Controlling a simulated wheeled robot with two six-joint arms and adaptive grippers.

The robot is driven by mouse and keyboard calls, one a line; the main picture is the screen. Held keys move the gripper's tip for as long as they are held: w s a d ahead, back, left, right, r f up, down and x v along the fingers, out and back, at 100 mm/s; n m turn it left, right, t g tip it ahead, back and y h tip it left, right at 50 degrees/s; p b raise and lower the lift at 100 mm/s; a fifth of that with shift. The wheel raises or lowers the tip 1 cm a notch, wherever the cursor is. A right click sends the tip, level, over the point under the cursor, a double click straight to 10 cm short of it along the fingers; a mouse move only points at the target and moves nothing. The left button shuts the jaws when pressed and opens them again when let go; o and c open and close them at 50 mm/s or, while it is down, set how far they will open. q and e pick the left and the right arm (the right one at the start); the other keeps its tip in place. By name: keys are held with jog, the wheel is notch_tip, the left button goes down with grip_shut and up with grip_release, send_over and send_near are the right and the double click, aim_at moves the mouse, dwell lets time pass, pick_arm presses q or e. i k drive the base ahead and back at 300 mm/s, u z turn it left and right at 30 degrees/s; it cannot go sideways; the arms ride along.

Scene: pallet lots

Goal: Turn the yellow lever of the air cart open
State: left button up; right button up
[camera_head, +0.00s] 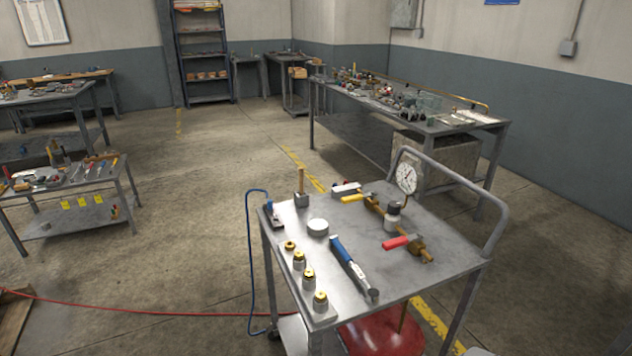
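The air cart (385,283) is a grey metal trolley in the lower right of the head view. On its top, toward the back, a yellow lever (353,198) sits at the left end of a brass valve and pipe (374,207). The lever points left, roughly in line with the pipe. A round white gauge (406,177) stands behind the pipe. A red lever (396,242) sits on a second brass fitting (420,250) nearer the front. Neither of my grippers shows in this view.
A blue-handled tool (348,262), a round tin (317,228) and several brass fittings (308,279) lie on the cart top. A bent push handle (478,182) rises at its right. A blue hose (250,260) hangs at its left; a red hose (130,308) crosses the floor.

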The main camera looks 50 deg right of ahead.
aim_at(350, 199)
jog(key=i, duration=2.65)
jog(key=z, duration=4.5)
jog(key=i, duration=0.5)
jog(key=u, duration=0.05)
